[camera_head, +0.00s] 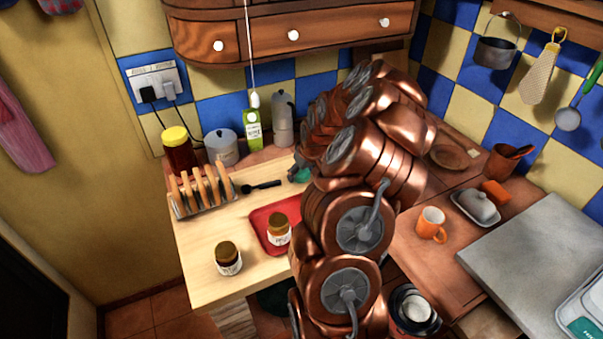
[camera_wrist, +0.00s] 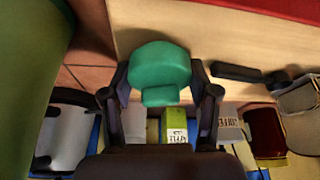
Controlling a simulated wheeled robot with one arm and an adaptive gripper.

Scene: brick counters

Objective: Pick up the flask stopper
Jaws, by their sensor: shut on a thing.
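The flask stopper (camera_wrist: 160,66) is a teal, rounded piece with a small block on its near side. In the wrist view it sits between the two dark fingers of my gripper (camera_wrist: 158,82), which are shut on it. In the head view a bit of the stopper (camera_head: 302,174) shows at the end of my gripper (camera_head: 296,170), over the back right of the wooden worktop (camera_head: 205,282). My copper arm hides much of that area. A large green curved surface (camera_wrist: 28,75) stands close at the left of the wrist view; I cannot tell whether it is the flask.
A toast rack (camera_head: 203,197) and dark utensil (camera_head: 261,186) are left of my gripper. A red tray (camera_head: 262,222) holds a jar.

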